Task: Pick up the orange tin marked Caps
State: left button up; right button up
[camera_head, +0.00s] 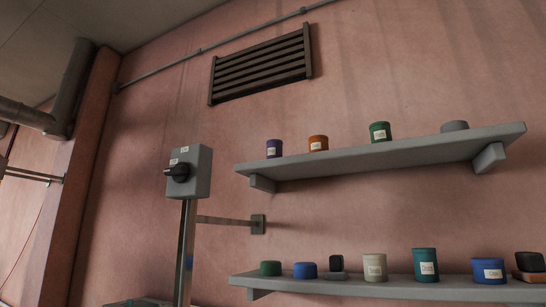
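An orange tin (318,143) with a pale label stands upright on the upper wall shelf (400,153), toward its left end. The writing on its label is too small to read. A purple tin (273,149) stands to its left and a green tin (380,132) to its right, both apart from it. Neither of my grippers is in view.
A grey tin (454,126) is farther right on the upper shelf. The lower shelf (400,288) holds several tins, including a teal tin (425,264) and a labelled blue tin (488,270). A grey switch box (197,172) on a post stands left of the shelves.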

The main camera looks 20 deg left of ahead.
aim_at(316, 142)
jog(key=u, duration=0.2)
jog(key=i, duration=0.5)
jog(key=z, duration=1.2)
